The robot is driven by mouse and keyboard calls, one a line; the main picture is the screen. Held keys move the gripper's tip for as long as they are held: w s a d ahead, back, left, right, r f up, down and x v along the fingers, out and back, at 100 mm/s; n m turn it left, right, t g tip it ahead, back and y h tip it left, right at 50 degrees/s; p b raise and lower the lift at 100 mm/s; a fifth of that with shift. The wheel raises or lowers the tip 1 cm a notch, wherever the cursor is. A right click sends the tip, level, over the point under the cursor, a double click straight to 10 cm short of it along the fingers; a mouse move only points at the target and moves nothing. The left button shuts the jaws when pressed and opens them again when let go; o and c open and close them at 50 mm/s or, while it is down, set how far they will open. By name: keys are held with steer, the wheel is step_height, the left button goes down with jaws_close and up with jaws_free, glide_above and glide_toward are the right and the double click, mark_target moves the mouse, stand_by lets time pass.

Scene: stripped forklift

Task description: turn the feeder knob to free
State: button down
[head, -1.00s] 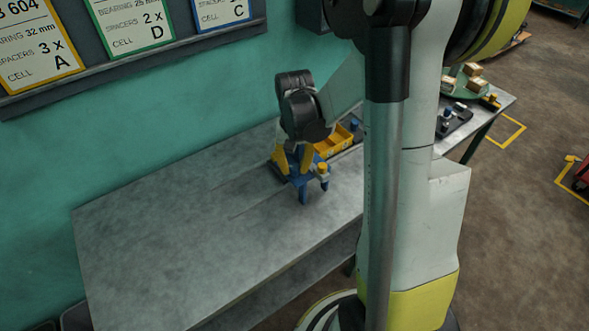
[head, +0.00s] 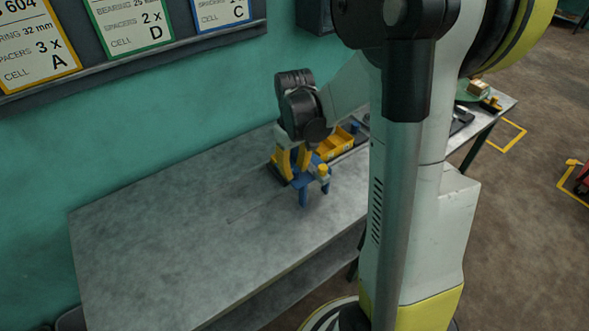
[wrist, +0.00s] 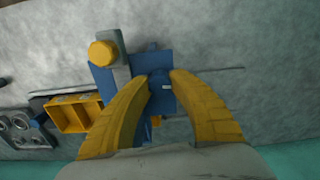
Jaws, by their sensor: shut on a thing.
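The blue feeder (head: 305,188) stands on the grey workbench, below my gripper in the head view. It also shows in the wrist view (wrist: 102,78), with a grey post and a yellow cap (wrist: 103,53) at its left. The fingers are shut on this knob. In the head view my gripper (head: 293,162) hides the knob, and I cannot read its setting.
A yellow bin (head: 336,141) sits close behind the feeder; it is left of the fingers in the wrist view. A dark fixture with round parts (wrist: 22,128) lies beyond it. The workbench (head: 170,230) is clear to the left. A teal wall runs behind.

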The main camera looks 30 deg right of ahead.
mark_target(295, 169)
stand_by(0.4)
steer(key=c, duration=1.1)
jaws_free()
step_height(295, 169, up, 12)
